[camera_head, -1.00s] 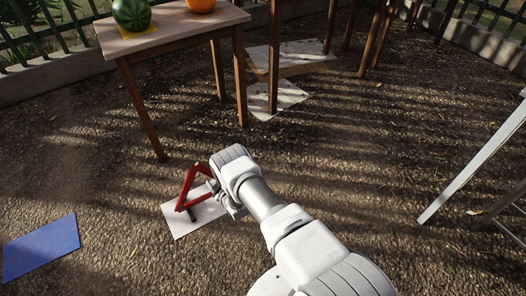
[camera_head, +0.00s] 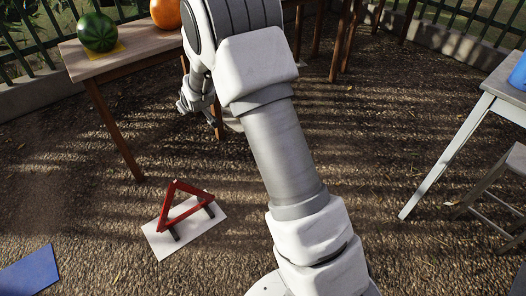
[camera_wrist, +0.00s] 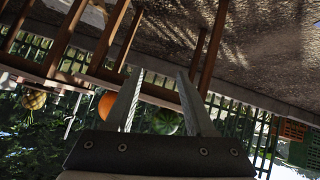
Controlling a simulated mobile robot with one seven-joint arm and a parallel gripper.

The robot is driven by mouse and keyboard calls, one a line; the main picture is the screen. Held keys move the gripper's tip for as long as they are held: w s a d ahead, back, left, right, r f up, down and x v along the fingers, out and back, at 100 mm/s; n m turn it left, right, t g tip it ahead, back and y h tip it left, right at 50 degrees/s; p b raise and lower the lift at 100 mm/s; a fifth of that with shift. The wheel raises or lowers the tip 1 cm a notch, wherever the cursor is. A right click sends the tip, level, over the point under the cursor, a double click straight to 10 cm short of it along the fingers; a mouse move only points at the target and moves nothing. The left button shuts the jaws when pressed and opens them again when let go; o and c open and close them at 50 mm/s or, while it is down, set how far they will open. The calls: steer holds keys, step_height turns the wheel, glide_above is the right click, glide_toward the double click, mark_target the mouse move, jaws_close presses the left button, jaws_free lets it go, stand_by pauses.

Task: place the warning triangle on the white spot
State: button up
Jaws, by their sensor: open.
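The red warning triangle (camera_head: 172,206) stands upright on the white spot (camera_head: 158,241), a white sheet on the ground, in the head view. Its dark feet rest on the sheet. My gripper (camera_head: 186,103) is raised away from the triangle, near the front edge of the wooden table. In the wrist view my gripper (camera_wrist: 160,85) has its two fingers apart with nothing between them. The triangle is not in the wrist view.
A wooden table (camera_head: 140,58) holds a watermelon (camera_head: 97,32) and an orange fruit (camera_head: 166,13). A blue sheet (camera_head: 29,273) lies at lower left. A light grey table (camera_head: 470,115) and a stool (camera_head: 493,195) stand at right. Gravel between them is clear.

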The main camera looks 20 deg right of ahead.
steer(key=s+d+r+m+g, duration=0.1)
steer(key=s+d+r+m, duration=0.15)
steer(key=s+r, duration=0.8)
steer(key=s+d+r+g, duration=0.1)
steer(key=s+r, duration=0.1)
steer(key=s, duration=0.8)
steer(key=s+d+r+m+g, duration=0.1)
steer(key=s+r, duration=0.1)
steer(key=s, duration=0.9)
steer(key=s+d+r+m+g, duration=0.1)
steer(key=s+d+r, duration=0.1)
steer(key=s, duration=0.9)
steer(key=shift+s+r+g+h, duration=0.2)
steer(key=shift+r+g+h, duration=0.1)
steer(key=shift+r+h, duration=0.1)
step_height(320, 180, up, 29)
steer(key=p, duration=2.8)
steer(key=shift+f+p, duration=0.15)
steer(key=shift+p, duration=0.25)
